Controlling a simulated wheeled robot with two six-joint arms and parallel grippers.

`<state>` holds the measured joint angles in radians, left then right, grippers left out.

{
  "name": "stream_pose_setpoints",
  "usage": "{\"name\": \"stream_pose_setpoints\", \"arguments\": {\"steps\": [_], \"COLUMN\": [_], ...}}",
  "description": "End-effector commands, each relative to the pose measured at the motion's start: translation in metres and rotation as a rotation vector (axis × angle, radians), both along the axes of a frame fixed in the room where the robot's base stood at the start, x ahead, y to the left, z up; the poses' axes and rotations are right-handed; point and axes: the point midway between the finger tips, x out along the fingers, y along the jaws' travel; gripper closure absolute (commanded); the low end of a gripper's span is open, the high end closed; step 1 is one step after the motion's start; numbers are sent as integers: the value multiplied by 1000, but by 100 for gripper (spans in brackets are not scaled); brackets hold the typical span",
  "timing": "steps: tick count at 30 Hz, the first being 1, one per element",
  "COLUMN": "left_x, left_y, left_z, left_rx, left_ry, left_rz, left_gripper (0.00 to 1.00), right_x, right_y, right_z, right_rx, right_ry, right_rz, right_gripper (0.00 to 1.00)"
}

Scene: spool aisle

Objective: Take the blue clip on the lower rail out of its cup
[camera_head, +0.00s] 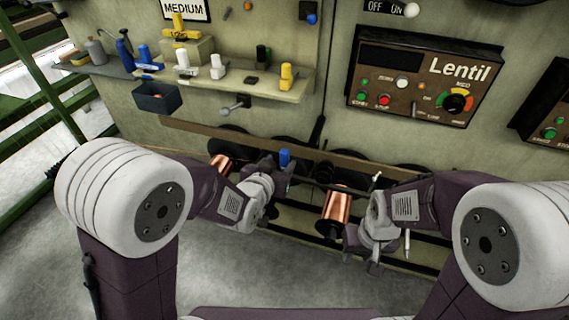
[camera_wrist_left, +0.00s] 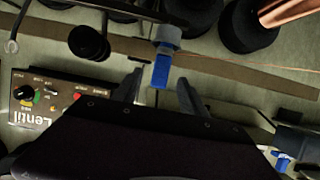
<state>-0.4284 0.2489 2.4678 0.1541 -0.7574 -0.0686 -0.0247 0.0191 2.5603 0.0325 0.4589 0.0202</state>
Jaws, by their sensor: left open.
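The blue clip (camera_head: 285,157) stands up at the brown lower rail (camera_head: 340,161), just beyond my left gripper. In the left wrist view the blue clip (camera_wrist_left: 161,72) sticks out of a grey cup (camera_wrist_left: 166,36) at the rail. My left gripper (camera_wrist_left: 160,92) is open and empty, with one finger to each side of the clip's free end and gaps between. In the head view the cup is mostly hidden by my left gripper (camera_head: 276,172). My right gripper (camera_head: 372,262) is low at the right, by a copper spool; its finger opening is unclear.
Copper spools (camera_head: 337,205) and black spool ends hang below the rail. A shelf (camera_head: 200,82) above holds yellow, white and other blue clips. A dark bin (camera_head: 157,98) and a metal peg (camera_head: 235,106) stick out there. The Lentil control panel (camera_head: 425,80) is at the right.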

Motion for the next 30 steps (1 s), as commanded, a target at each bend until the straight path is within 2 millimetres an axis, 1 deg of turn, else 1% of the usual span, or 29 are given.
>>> {"name": "stream_pose_setpoints", "arguments": {"steps": [2,3,7,10,13,18,19,20,21,24,30], "left_x": [2,6,29,41,47,47,47,47,47,47,47], "left_y": [-1,-2,-8,-12,-14,-14,-14,-14,-14,-14,-14], "left_z": [-1,-4,-15,-18,-19,-18,-18,-18,-18,-18,-18], "left_rx": [0,0,-1,0,0,0,0,0,0,0,0], "left_ry": [0,0,-1,0,0,0,0,0,0,0,0], "left_rz": [0,0,1,0,0,0,0,0,0,0,0], "left_gripper": [50,50,50,50,50,50,56,64,75,100,100], "right_x": [0,0,0,0,0,0,0,0,0,0,0], "right_y": [0,0,0,0,0,0,0,0,0,0,0], "right_z": [-2,-5,-17,-19,-20,-19,-19,-19,-19,-19,-19], "right_rx": [0,0,0,0,0,0,0,0,0,0,0], "right_ry": [0,0,0,0,0,0,0,-1,-1,0,-1], "right_rz": [0,0,0,0,0,0,0,0,0,0,0], "right_gripper": [64,64,64,64,64,64,64,64,64,64,64]}}
